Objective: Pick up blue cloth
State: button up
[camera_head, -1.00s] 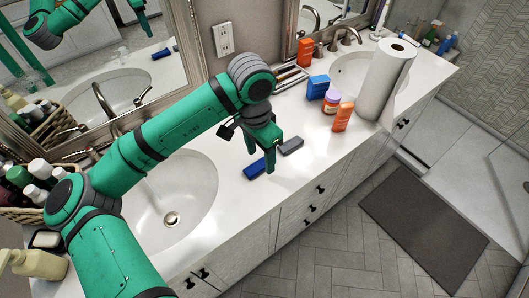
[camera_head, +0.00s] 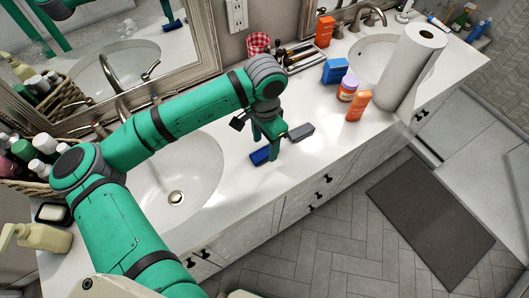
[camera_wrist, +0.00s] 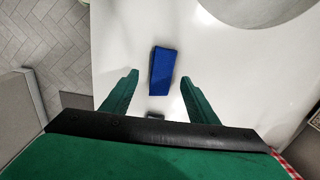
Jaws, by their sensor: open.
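The blue cloth (camera_head: 261,155) is a small folded block lying on the white counter, to the right of the left sink. In the wrist view the blue cloth (camera_wrist: 162,70) lies between and a little beyond my open fingertips. My gripper (camera_head: 268,150) points down over the counter beside the cloth, and its fingers partly overlap the cloth in the head view. The wrist view shows my gripper (camera_wrist: 157,77) with both green fingers apart and nothing held between them. The exact height of the fingertips above the counter is hard to tell.
A grey block (camera_head: 301,132) lies just right of my gripper. Farther right stand an orange bottle (camera_head: 358,105), a jar (camera_head: 347,90), a blue box (camera_head: 334,71) and a paper towel roll (camera_head: 409,68). The left sink (camera_head: 178,180) is beside the cloth. The counter's front edge is close.

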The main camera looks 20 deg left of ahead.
aim_at(264, 151)
jog(key=shift+a+f, duration=0.1)
jog(key=shift+f, duration=1.5)
jog(key=c, duration=1.1)
